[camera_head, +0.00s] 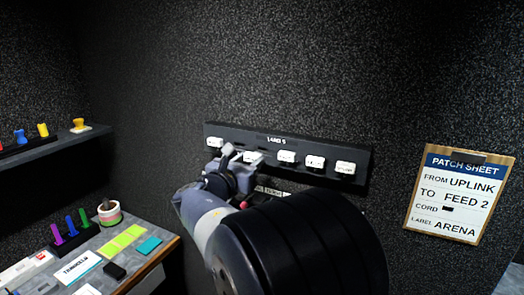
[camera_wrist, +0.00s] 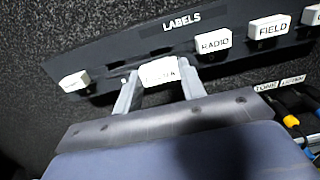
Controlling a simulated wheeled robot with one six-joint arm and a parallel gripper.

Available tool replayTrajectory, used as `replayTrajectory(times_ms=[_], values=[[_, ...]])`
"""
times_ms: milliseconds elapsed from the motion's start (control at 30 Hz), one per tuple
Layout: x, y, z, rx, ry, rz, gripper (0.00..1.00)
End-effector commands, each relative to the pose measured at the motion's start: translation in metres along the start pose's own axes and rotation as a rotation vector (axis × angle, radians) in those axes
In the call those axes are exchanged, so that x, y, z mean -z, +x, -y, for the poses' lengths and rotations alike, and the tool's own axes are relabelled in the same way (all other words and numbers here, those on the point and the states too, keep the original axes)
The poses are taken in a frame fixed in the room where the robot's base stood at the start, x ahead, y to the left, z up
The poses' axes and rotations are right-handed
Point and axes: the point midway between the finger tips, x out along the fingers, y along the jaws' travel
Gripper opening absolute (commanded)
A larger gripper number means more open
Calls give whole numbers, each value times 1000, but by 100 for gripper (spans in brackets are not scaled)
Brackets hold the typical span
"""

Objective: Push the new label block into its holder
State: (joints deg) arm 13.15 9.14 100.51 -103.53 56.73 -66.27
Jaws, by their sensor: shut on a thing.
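A black rack (camera_head: 361,160) headed LABELS is fixed to the dark wall and bears several white label blocks. My gripper (camera_wrist: 159,88) is shut on a white label block (camera_wrist: 159,73), with one grey finger at each side. The print on that block is partly hidden and I cannot read it fully. It is at the rack, between a block on the left (camera_wrist: 75,80) and the RADIO block (camera_wrist: 213,42); I cannot tell whether it touches the rack. In the head view my arm covers the area below the rack. The label holder is not clearly visible.
A patch sheet (camera_head: 456,196) on the right wall reads UPLINK to FEED 2, label ARENA. A FIELD block (camera_wrist: 269,29) is right of RADIO. Cables and small strips marked TONE (camera_wrist: 266,86) are at lower right. A desk (camera_head: 140,262) and shelf (camera_head: 50,145) stand left.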

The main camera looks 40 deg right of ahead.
Motion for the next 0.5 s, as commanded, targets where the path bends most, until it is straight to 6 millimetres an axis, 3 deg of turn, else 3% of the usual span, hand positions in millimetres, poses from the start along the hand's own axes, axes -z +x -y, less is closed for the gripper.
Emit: replayTrajectory(times_ms=[500], values=[[0, -15, 0, 0, -1, 1, 2]])
